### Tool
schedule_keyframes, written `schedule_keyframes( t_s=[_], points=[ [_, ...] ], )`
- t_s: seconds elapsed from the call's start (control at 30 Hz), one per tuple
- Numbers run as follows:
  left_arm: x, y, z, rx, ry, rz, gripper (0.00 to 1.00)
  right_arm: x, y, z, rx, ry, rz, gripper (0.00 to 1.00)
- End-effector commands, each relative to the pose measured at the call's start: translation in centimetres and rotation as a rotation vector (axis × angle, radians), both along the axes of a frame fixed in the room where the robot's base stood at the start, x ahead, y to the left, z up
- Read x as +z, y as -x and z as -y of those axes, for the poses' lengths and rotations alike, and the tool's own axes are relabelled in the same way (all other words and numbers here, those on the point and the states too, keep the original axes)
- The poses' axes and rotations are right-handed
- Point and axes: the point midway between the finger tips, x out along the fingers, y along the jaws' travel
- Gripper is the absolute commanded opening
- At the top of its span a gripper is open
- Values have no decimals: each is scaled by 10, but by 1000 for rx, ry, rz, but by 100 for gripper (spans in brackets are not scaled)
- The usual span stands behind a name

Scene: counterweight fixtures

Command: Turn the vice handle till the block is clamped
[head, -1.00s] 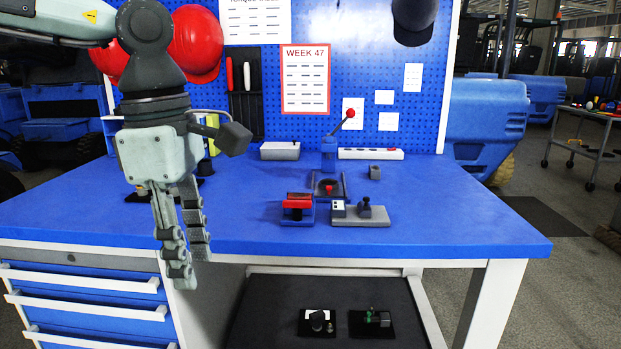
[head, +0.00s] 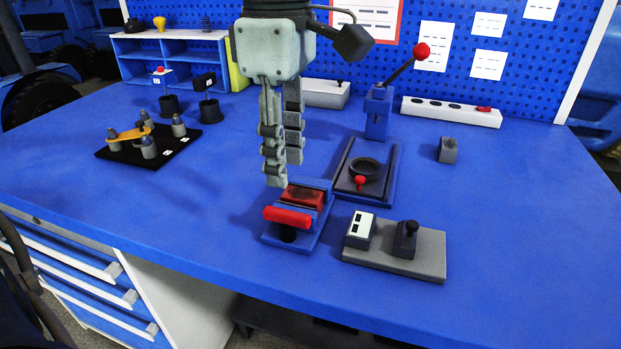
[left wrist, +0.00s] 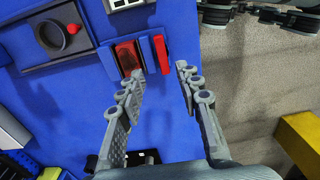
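The small blue vice (head: 313,222) stands on the bench with a red bar handle (head: 288,217) on its front. A dark red block (head: 303,195) sits between its jaws; I cannot tell whether both jaws touch it. In the left wrist view the block (left wrist: 127,58) and handle (left wrist: 161,54) lie just beyond the fingertips. My left gripper (head: 280,168) points down, just above and behind the vice in the head view. Its fingers (left wrist: 158,75) are apart and empty, with the handle seen ahead of the gap.
A grey fixture with a black knob (head: 425,255) stands right of the vice. A lever press (head: 378,110) with a red ball stands behind. A black board with pegs (head: 150,150) lies to the left. The bench front edge is close to the vice.

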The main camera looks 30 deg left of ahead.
Motion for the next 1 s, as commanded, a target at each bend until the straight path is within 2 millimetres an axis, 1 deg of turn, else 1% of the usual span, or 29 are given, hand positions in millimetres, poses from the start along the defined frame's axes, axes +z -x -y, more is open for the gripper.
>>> schedule_keyframes(
  t_s=[0.17, 0.4, 0.5, 0.63, 0.87, 0.93, 1.0],
  points=[
    [-21, 1, 0, -1, -1, -5, 34, 1, 0, 0, 0, 1, 0, 40],
    [-59, 1, 0, -1, -1, -5, 34, 4, -1, 0, 0, 3, 3, 40],
    [-69, 1, 0, 0, 0, -3, 34, 5, -1, 0, 0, 2, 4, 40],
    [-76, 1, 0, -1, -1, -2, 34, 6, -1, 0, 0, 3, 3, 40],
    [-77, 1, 0, 0, 0, -1, 34, 6, -1, 0, 0, 2, 4, 40],
    [-77, 1, 0, 0, 0, -1, 28, 6, -1, 0, 0, 2, 4, 40],
    [-77, 1, 0, 0, 0, -1, 20, 6, -1, 0, 0, 2, 4, 40]
  ],
)
